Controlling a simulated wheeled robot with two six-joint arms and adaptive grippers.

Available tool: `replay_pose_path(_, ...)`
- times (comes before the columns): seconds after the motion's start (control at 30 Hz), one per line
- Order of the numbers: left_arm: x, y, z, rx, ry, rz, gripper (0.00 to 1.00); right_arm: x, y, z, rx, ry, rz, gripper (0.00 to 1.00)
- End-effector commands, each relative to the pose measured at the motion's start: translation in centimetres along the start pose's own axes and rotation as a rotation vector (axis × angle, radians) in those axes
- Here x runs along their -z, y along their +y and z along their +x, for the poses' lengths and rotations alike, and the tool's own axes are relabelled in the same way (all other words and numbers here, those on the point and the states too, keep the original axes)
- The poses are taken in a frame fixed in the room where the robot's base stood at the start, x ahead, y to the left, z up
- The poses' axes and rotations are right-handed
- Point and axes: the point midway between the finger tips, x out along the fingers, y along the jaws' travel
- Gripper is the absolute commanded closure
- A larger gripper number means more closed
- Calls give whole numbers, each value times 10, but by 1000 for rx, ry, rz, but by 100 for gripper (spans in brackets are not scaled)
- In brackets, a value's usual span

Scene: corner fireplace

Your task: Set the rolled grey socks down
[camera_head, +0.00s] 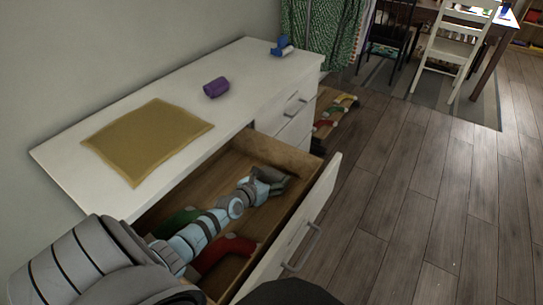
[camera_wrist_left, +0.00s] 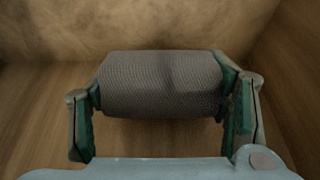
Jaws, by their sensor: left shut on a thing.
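The rolled grey socks (camera_wrist_left: 160,85) lie crosswise between the two fingers of my left gripper (camera_wrist_left: 165,105) in the left wrist view. The gripper is shut on them, one finger at each end of the roll. In the head view my left gripper (camera_head: 272,180) is inside the open drawer (camera_head: 222,165), towards its far end; the socks are hard to make out there. I cannot tell whether the socks touch the drawer floor. My right gripper is not in view.
Red (camera_head: 226,252) and green (camera_head: 180,220) things lie in the drawer's near part. On the white dresser top (camera_head: 235,65) are a mustard cloth (camera_head: 148,140), a purple roll (camera_head: 215,87) and a blue-and-white thing (camera_head: 282,47). Wooden floor is clear at right.

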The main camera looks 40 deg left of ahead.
Motion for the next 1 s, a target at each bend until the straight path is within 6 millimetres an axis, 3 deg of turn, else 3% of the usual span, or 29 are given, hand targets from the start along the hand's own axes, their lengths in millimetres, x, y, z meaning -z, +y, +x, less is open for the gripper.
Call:
replay_pose_path(0.03, -1, 0, 0, 0, -1, 0, 55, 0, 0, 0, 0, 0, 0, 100)
replay_pose_path(0.07, -1, 0, 0, 0, 0, 0, 25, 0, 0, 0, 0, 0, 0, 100)
replay_pose_path(0.17, -1, 0, 0, 0, 0, 0, 10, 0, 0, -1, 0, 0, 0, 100)
replay_pose_path(0.5, -2, 0, -1, 0, 0, 0, 10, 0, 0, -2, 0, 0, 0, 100)
replay_pose_path(0.67, -17, 0, -10, 0, 1, 1, 10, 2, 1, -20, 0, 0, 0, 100)
replay_pose_path(0.9, -19, 0, -77, 3, 4, 1, 10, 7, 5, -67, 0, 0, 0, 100)
replay_pose_path(1.0, -18, 0, -102, 1, 3, 1, 10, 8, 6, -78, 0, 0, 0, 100)
